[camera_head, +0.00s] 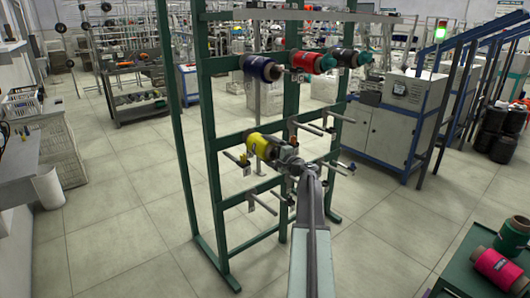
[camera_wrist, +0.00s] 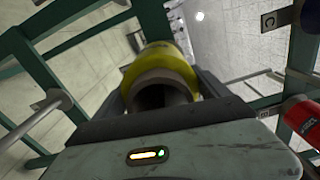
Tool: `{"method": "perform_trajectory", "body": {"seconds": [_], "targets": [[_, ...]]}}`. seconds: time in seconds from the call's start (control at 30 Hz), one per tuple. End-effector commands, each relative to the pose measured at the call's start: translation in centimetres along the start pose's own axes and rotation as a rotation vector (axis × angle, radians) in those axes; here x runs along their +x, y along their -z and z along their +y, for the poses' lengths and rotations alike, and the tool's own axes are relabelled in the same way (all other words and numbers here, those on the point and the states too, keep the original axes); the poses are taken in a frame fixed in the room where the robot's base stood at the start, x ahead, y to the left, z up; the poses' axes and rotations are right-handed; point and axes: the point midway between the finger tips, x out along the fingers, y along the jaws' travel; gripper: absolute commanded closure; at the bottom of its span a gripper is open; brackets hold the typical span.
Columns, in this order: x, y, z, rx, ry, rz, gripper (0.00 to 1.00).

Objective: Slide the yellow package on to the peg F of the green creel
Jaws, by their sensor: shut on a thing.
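The yellow package (camera_head: 264,146) is in front of the green creel (camera_head: 212,160), at its middle rows. My gripper (camera_head: 288,164) is shut on it from the near side. In the wrist view the yellow package (camera_wrist: 160,68) lies between my fingers, its hollow dark core end facing the camera. Several bare metal pegs stick out of the creel around it. One peg (camera_head: 238,160) is just left of the package. A peg plate lettered C (camera_wrist: 270,21) shows in the wrist view; I cannot read the letter F. Whether the package touches a peg is hidden.
A green table (camera_head: 470,262) with a pink package (camera_head: 497,266) stands at the lower right. Floor left of the creel is clear.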

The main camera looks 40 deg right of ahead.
Motion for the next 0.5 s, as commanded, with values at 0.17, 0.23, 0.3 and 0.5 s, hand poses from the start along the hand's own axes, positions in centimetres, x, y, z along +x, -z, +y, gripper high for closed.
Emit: {"method": "perform_trajectory", "body": {"seconds": [0.17, 0.23, 0.3, 0.5], "targets": [[-0.01, 0.00, -0.02, 0.001, 0.001, 0.000, 0.00], [-0.01, 0.00, -0.02, 0.000, 0.000, 0.000, 0.00], [0.00, 0.00, -0.02, 0.000, 0.000, 0.000, 0.00], [-0.70, -0.02, 0.01, 0.000, 0.000, 0.001, 0.00]]}}
